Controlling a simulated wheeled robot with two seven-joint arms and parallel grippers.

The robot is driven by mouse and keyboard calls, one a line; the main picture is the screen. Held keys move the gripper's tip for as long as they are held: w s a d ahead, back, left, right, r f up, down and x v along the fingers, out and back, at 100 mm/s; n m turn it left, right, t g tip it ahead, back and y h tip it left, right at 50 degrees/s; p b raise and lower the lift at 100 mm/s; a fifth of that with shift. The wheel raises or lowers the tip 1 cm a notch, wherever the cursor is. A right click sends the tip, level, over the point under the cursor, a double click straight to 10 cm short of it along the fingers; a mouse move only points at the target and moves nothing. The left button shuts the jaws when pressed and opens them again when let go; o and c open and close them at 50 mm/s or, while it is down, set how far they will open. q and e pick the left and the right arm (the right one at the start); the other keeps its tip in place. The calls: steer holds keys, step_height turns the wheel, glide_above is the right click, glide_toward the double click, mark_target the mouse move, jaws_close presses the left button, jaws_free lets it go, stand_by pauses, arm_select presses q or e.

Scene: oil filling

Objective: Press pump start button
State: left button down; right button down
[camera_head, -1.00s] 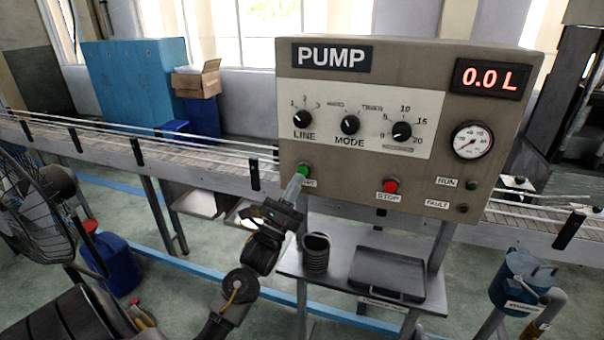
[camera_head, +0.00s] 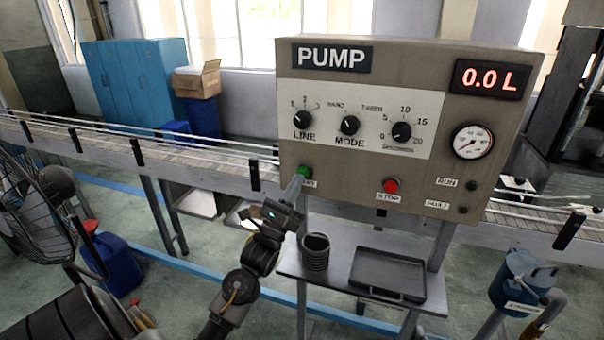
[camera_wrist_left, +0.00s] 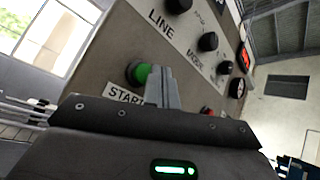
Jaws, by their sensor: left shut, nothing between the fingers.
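The pump panel (camera_head: 350,190) is a grey-brown box with a PUMP label and a display reading 0.0 L. The green start button (camera_head: 305,171) is at its lower left, with a START label beneath it. My left gripper (camera_head: 297,180) is shut and empty, its fingertips just below and in front of the green button. In the left wrist view the fingertips (camera_wrist_left: 160,75) are beside the green button (camera_wrist_left: 140,74) and overlap its right edge. I cannot tell whether they touch it. The red stop button (camera_head: 391,186) is to the right. My right gripper is not in view.
Three black knobs and a gauge (camera_head: 472,141) are on the panel. Below it a shelf (camera_head: 340,250) holds a black tray (camera_head: 388,273) and a coiled dark cylinder (camera_head: 316,251). A conveyor (camera_head: 100,145) runs behind. A fan (camera_head: 40,205) stands at left.

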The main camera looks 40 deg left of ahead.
arm_select(q)
steer(key=shift+w, duration=0.15)
stand_by(0.7)
steer(key=shift+w+a, duration=0.15)
steer(key=shift+w, duration=0.15)
steer(key=shift+w+a+b, duration=0.15)
steer(key=shift+w+b, duration=0.35)
stand_by(0.8)
steer(key=shift+s, duration=0.1)
steer(key=shift+s+d, duration=0.3)
steer(key=shift+s, duration=0.55)
steer(key=s, duration=0.1)
steer(key=s+d+p, duration=0.1)
steer(key=s, duration=0.2)
steer(key=shift+s+d, duration=0.35)
